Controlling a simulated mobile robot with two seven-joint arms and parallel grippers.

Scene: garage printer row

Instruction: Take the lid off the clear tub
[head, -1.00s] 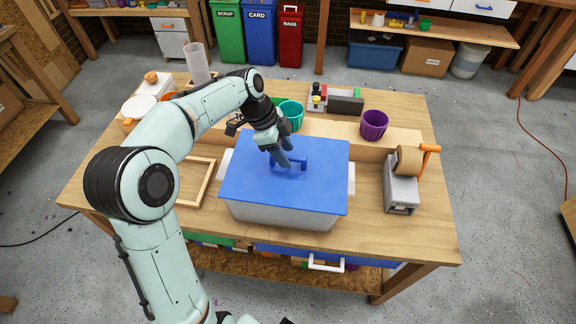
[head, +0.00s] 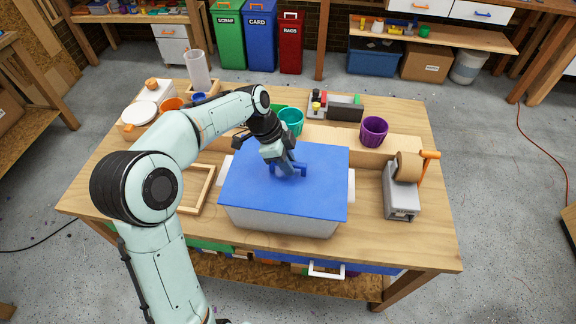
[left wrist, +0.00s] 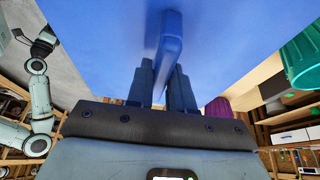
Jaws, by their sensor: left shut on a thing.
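The clear tub (head: 280,222) stands on the workbench, with pale translucent walls. Its flat blue lid (head: 325,180) lies level on top; the tub's inside is hidden. A blue bar handle (head: 302,170) stands up from the middle of the lid. My left gripper (head: 286,170) is shut on this handle, reaching down from the left. The left wrist view shows the handle (left wrist: 170,35) between the fingers (left wrist: 160,88), with the lid's blue surface (left wrist: 100,45) filling the picture behind. My right gripper (left wrist: 43,43) shows small at the left of that view; its jaws are unclear.
A teal cup (head: 291,121) and a purple cup (head: 374,130) stand behind the tub. A tape dispenser (head: 402,195) stands to its right. A wooden frame (head: 196,190) lies to its left. Bare bench lies at the front right (head: 400,240).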

